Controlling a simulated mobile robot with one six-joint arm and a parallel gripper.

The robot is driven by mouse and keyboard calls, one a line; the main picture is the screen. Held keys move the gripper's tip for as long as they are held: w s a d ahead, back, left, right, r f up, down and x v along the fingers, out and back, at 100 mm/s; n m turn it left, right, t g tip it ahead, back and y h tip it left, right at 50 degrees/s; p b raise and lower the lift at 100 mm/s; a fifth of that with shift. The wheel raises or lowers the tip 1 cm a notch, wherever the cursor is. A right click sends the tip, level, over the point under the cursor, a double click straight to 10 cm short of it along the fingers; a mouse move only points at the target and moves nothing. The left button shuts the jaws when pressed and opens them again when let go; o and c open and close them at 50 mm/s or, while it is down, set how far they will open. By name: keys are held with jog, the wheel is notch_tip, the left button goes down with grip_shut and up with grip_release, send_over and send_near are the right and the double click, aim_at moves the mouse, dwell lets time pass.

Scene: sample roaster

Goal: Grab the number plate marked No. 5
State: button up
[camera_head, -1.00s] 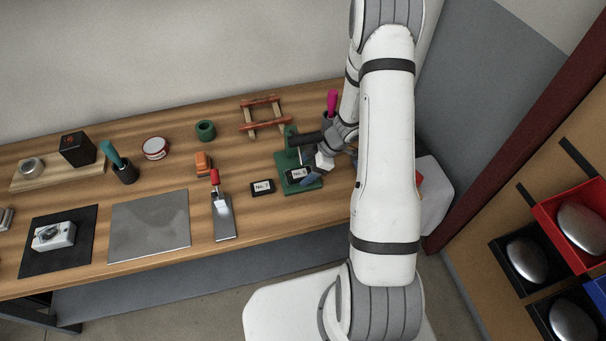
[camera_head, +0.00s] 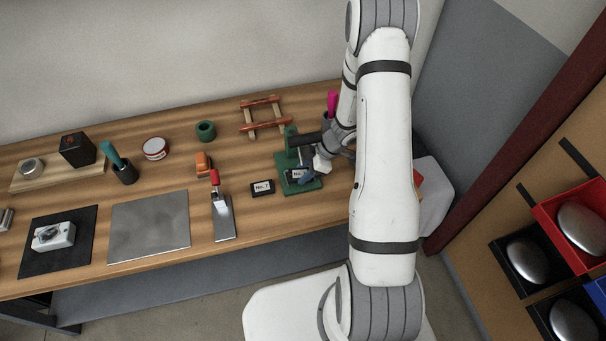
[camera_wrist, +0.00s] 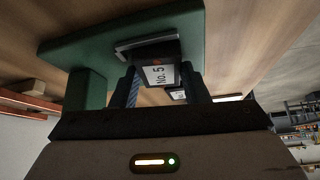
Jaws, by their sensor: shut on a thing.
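In the head view the plate (camera_head: 297,174) is partly covered by my gripper (camera_head: 306,172). I cannot tell whether the plate still touches the stand.
Another black plate with a white label (camera_head: 262,187) lies just left of the stand. A scraper with a red handle (camera_head: 222,215) lies further left. A wooden frame (camera_head: 263,117) and a green ring (camera_head: 206,130) are behind. Bare table lies in front of the stand.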

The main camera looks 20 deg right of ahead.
jog(key=shift+c, duration=1)
